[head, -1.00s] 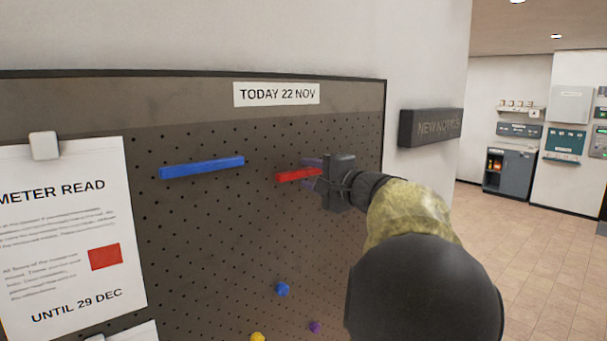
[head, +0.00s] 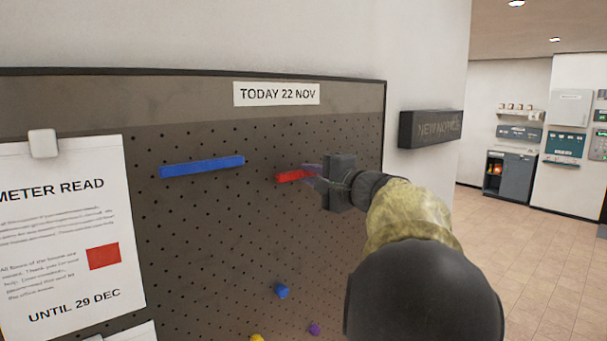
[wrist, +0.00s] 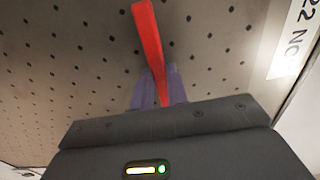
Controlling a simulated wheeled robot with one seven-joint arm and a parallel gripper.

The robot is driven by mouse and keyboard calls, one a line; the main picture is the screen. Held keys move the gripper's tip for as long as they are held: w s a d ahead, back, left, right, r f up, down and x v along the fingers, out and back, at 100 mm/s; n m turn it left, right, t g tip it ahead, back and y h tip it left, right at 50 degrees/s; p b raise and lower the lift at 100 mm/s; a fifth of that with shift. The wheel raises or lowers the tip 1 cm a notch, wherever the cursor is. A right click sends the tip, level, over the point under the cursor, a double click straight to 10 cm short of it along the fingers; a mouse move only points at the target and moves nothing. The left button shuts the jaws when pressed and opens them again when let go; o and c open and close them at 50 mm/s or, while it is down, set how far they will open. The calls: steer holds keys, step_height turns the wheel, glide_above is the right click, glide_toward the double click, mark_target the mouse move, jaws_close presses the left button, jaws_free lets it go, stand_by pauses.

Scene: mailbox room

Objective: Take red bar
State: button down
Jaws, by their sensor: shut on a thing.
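The red bar (head: 292,176) is at the pegboard (head: 215,230), to the right of the blue bar (head: 202,167). My gripper (head: 313,172) is shut on the right part of the red bar, its purple fingers on either side of it. In the wrist view the red bar (wrist: 149,40) runs out from between the purple fingers (wrist: 157,88), over the pegboard. I cannot tell whether the bar touches the board. The part of the bar near the gripper body is hidden.
Below are a blue peg (head: 282,291), a purple peg (head: 314,329) and a yellow peg (head: 257,338). A METER READ notice (head: 70,240) hangs at the left. A dark NEW NOTICE box (head: 430,128) is on the wall at the right. Open floor (head: 530,260) lies at the right.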

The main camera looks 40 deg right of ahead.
steer(key=shift+s, duration=0.25)
steer(key=shift+s+d+b, duration=0.1)
steer(key=shift+s+b, duration=0.45)
steer(key=shift+b, duration=0.1)
steer(key=shift+s+b, duration=0.55)
steer(key=shift+s, duration=0.3)
steer(key=shift+s+d+f+b, duration=0.1)
steer(key=shift+s+b, duration=0.25)
steer(key=shift+s, duration=0.15)
steer(key=b, duration=0.2)
glide_toward(308, 174)
steer(key=shift+s+d, duration=0.1)
steer(key=shift+s, duration=0.55)
